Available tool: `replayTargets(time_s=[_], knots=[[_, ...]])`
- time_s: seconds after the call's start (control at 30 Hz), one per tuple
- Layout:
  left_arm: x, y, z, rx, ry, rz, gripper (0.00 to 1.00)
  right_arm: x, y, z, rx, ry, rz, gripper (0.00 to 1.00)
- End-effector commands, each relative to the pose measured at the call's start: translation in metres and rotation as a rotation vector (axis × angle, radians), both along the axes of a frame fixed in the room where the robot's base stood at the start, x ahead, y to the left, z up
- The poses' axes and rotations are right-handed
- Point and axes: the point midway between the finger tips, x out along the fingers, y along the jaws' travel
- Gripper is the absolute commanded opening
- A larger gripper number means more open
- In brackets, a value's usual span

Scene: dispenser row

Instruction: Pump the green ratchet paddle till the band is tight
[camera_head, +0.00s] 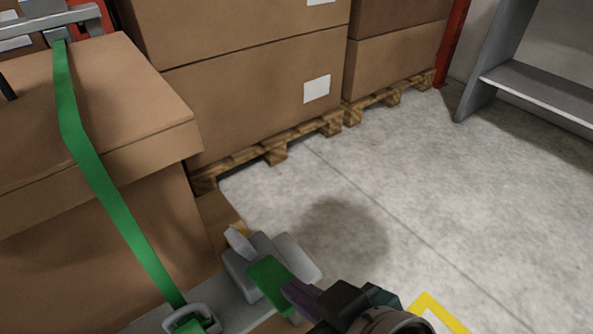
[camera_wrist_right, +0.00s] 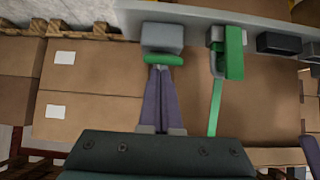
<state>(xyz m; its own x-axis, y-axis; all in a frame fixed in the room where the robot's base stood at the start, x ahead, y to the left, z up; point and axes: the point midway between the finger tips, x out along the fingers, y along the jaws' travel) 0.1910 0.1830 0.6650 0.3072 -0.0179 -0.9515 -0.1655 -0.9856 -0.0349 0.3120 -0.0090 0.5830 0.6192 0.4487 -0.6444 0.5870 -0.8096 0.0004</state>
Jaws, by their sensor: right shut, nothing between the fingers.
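The green paddle (camera_head: 268,280) sits on a grey ratchet housing (camera_head: 303,259) at the bottom middle of the head view. In the right wrist view, the green paddle (camera_wrist_right: 163,59) lies just beyond my fingertips, below the grey housing (camera_wrist_right: 162,37). My right gripper (camera_head: 288,286) is shut and empty, with its purple fingertips (camera_wrist_right: 160,68) at the paddle's near edge; I cannot tell whether they touch it. The green band (camera_head: 105,190) runs over the carton's top and down its side to a grey buckle (camera_head: 190,318). My left gripper is not in view.
The strapped carton (camera_head: 150,100) fills the left. More cartons (camera_head: 250,80) stand on wooden pallets (camera_head: 270,150) behind. A grey shelf unit (camera_head: 540,90) is at the upper right. Bare concrete floor (camera_head: 440,190) lies right of the ratchet, with a yellow marking (camera_head: 435,310) low down.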

Motion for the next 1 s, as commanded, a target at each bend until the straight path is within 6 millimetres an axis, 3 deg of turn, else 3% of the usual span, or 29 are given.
replayTargets(time_s=[1.0], knots=[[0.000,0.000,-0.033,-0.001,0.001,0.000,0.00,-0.012,-0.008,-0.024,0.073,-0.102,0.004,0.00]])
